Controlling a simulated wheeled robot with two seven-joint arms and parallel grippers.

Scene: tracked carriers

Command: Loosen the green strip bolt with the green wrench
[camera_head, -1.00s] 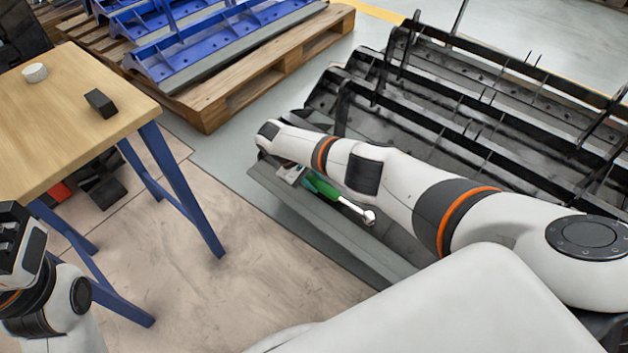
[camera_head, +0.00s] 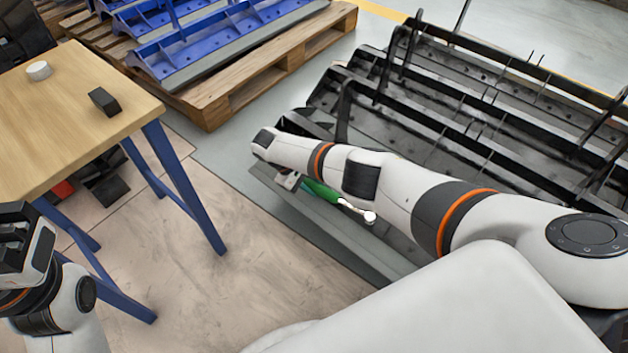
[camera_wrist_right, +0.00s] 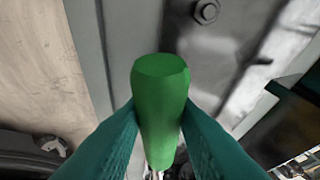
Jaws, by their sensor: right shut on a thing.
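The green wrench shows in the head view, with its green handle (camera_head: 320,190) beside my right forearm and its metal end pointing to the lower right. In the right wrist view its handle (camera_wrist_right: 160,95) stands between my teal fingers. My right gripper (camera_wrist_right: 159,120) is shut on this handle; in the head view my wrist and forearm largely hide it. A dark hex bolt (camera_wrist_right: 207,11) sits on a grey metal surface, apart from the handle. I see no green strip by it and cannot tell if it is the task's bolt. My left gripper (camera_head: 14,238) is at the lower left, its fingers unclear.
Black metal carriers (camera_head: 440,125) fill the right side under and behind my right arm. A wooden table (camera_head: 60,130) with blue legs stands at the left, bearing a white cylinder (camera_head: 39,70) and a black block (camera_head: 104,102). Blue carriers (camera_head: 215,40) lie on a pallet (camera_head: 215,112) behind.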

